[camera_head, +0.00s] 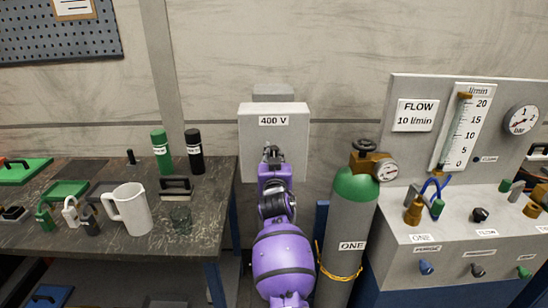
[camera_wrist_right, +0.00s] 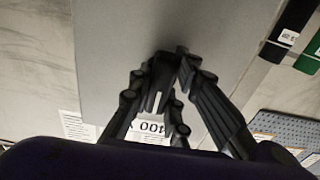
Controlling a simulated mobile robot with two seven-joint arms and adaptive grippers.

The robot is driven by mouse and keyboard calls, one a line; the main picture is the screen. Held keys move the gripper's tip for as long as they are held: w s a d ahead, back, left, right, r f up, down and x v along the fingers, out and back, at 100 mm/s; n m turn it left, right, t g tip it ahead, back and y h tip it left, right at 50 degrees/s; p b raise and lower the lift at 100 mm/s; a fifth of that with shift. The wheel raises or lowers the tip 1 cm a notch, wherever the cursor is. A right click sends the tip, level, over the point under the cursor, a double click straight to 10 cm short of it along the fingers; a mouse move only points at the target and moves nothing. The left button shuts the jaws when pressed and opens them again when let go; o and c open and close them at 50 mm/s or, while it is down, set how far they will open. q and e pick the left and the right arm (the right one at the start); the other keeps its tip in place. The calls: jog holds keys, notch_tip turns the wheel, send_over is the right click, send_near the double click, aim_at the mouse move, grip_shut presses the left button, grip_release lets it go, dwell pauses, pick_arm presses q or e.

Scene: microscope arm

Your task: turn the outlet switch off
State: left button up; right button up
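The outlet is a pale grey box (camera_head: 246,145) on the wall, labelled 400 V (camera_head: 273,121). In the right wrist view its grey face (camera_wrist_right: 110,40) fills much of the picture, with the label (camera_wrist_right: 152,128) upside down. My right gripper (camera_head: 271,154) is in front of the box, just below the label. In the right wrist view the fingers (camera_wrist_right: 176,62) converge and their tips look together close to the box. The switch cannot be made out; my gripper covers that part of the box. I cannot tell whether the fingers touch it. My left gripper is not in view.
A green-topped gas cylinder (camera_head: 343,235) with valve and gauge stands right of my arm. A flow panel (camera_head: 440,255) is farther right. A dark bench (camera_head: 100,225) on the left holds a white jug (camera_head: 133,209), bottles and small items. Wall around the box is clear.

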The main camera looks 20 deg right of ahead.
jog(key=o, duration=0.4)
jog(key=v, duration=1.2)
jog(key=s+a+f+n+g+y+p, duration=0.1)
jog(key=s+f+n+g+y, duration=0.15)
jog(key=s+f, duration=0.85)
jog(key=s+a+f+n+g+y, duration=0.1)
jog(key=s+f+g+y, duration=0.15)
jog(key=s+f, duration=0.85)
jog(key=s+f+g, duration=0.1)
jog(key=s+f, duration=0.3)
jog(key=s, duration=0.4)
jog(key=s+d+f+g, duration=0.1)
jog(key=s+f, duration=0.4)
jog(key=s, duration=0.3)
jog(key=s+f+g+p, duration=0.1)
jog(key=s+f, duration=0.3)
jog(key=s, duration=0.4)
jog(key=shift+s+d+g, duration=0.25)
jog(key=shift+d+g, duration=0.1)
jog(key=shift+g, duration=0.05)
